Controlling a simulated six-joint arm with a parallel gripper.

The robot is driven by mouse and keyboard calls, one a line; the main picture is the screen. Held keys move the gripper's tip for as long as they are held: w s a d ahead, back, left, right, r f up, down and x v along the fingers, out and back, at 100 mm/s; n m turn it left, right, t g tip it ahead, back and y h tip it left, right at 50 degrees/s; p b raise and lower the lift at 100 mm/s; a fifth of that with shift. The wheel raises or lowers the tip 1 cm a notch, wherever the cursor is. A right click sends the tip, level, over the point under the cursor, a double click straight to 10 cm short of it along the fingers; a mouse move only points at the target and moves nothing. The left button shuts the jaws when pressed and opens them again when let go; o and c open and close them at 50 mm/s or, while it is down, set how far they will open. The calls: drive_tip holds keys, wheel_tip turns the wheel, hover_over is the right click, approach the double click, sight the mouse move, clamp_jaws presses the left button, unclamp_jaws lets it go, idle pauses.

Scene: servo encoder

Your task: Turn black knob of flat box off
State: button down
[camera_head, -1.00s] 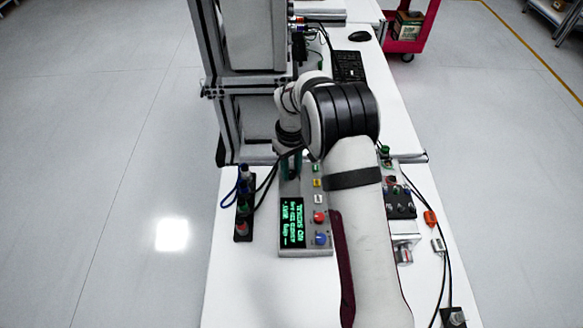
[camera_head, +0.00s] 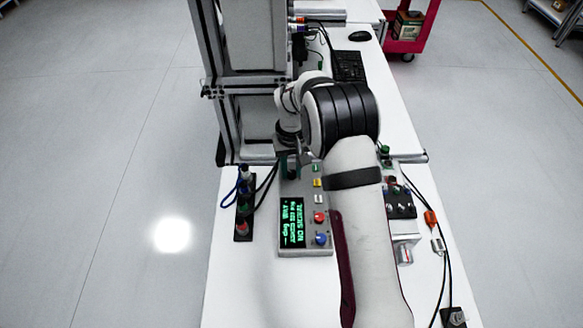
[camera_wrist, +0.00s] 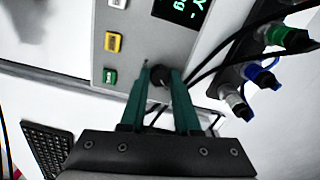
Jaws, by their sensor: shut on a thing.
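The flat box (camera_head: 308,190) is a grey panel on the white table, with a black display (camera_head: 292,222) showing green text. The box also fills the top of the wrist view (camera_wrist: 135,62). Its black knob (camera_wrist: 158,77) sits between the two teal fingertips of my gripper (camera_wrist: 160,80), which is shut on it. The fingers partly cover the knob, and I cannot read its pointer. In the head view my gripper (camera_head: 291,166) is at the far end of the box, and my wrist hides the knob there.
Green, yellow and white buttons, a red knob (camera_head: 319,217) and a blue knob (camera_head: 320,239) line the box's right side. A black connector strip (camera_head: 244,210) with cables stands left. Another device (camera_head: 402,205) and cables lie right of my arm.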

sight(291, 173)
drive_tip(key=c, duration=0.6)
unclamp_jaws()
wheel_tip(291, 173, up, 16)
drive_tip(key=shift+f, duration=0.1)
drive_tip(key=s+d+r+m, duration=0.25)
drive_tip(key=s+r, duration=0.25)
drive_tip(key=s, duration=0.6)
drive_tip(key=s+d+f+m, duration=0.1)
drive_tip(key=s, duration=0.6)
drive_tip(key=s+d+f+m+y, duration=0.1)
drive_tip(key=s+m, duration=0.1)
drive_tip(key=s, duration=0.6)
drive_tip(key=s+d+f+m, duration=0.1)
drive_tip(key=s+m, duration=0.1)
drive_tip(key=s, duration=0.6)
drive_tip(key=shift+s+f+y, duration=0.1)
drive_tip(key=shift+f+y, duration=0.15)
drive_tip(key=shift+y, duration=0.15)
